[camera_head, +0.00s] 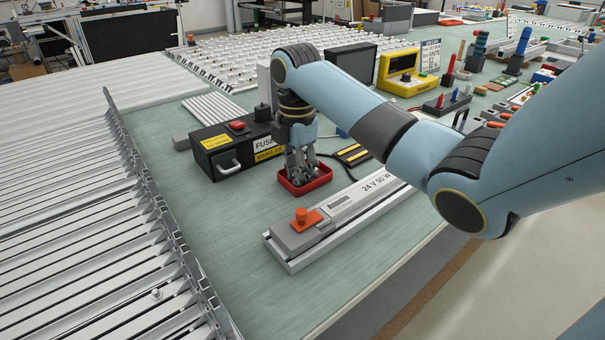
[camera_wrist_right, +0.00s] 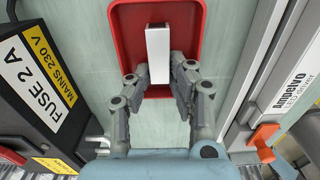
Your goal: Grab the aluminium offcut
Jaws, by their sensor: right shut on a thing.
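The aluminium offcut (camera_wrist_right: 158,52) is a short silver-white block, seen in the right wrist view between the fingers of my right gripper (camera_wrist_right: 160,82). The gripper is shut on its near end. The offcut is over the red tray (camera_wrist_right: 192,15); I cannot tell whether it touches the tray floor. In the head view my right gripper (camera_head: 297,181) points down into the red tray (camera_head: 318,183), and its fingers hide the offcut. My left gripper is not in view.
A black fuse box (camera_head: 228,152) stands left of the tray. A grey 24 V 50 W lamp unit (camera_head: 345,212) with an orange clip (camera_head: 305,219) lies in front and right. White slatted profiles (camera_head: 80,220) fill the left. The green bench between is clear.

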